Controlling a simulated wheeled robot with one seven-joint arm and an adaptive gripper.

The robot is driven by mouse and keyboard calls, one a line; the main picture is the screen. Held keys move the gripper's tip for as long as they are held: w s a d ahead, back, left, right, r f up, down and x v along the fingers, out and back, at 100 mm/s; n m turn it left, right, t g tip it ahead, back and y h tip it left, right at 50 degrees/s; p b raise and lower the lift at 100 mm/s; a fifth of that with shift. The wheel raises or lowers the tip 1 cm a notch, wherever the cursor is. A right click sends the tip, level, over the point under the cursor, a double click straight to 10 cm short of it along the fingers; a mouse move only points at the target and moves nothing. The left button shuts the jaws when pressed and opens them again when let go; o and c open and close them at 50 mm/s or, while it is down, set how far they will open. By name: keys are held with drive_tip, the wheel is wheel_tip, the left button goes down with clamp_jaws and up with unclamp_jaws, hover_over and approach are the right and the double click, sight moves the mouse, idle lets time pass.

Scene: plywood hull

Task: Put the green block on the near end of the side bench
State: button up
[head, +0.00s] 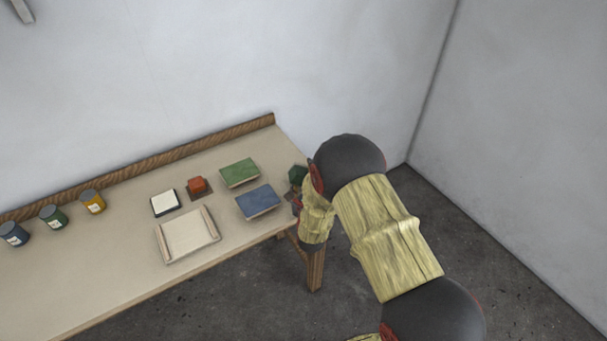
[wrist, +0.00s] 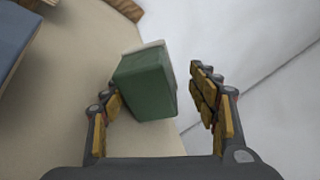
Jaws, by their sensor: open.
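The green block (wrist: 147,86) sits between the two open fingers of my gripper (wrist: 160,108) in the wrist view, near the edge of the bench. The left finger is close to it; a gap shows on the right side. In the head view the green block (head: 298,175) shows at the right end of the bench (head: 110,275), partly hidden by my arm. My gripper (head: 297,204) is mostly hidden behind my arm there. I cannot tell whether a finger touches the block.
A green book-like slab (head: 240,172) and a blue one (head: 258,201) lie left of the block. A red block (head: 197,185), a white pad (head: 165,203), a pale tray (head: 188,236) and several cans (head: 92,201) stand farther left. A wooden ledge (head: 150,165) runs along the wall.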

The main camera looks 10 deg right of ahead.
drive_tip(key=shift+r, duration=0.15)
drive_tip(key=shift+s+a, duration=0.1)
drive_tip(key=shift+s, duration=0.2)
drive_tip(key=s, duration=0.3)
drive_tip(key=s+a+p, duration=0.1)
drive_tip(key=s, duration=0.3)
drive_tip(key=s+r, duration=0.1)
drive_tip(key=s, duration=0.3)
drive_tip(key=shift+s+a+p, duration=0.15)
drive_tip(key=shift+a+p, duration=0.25)
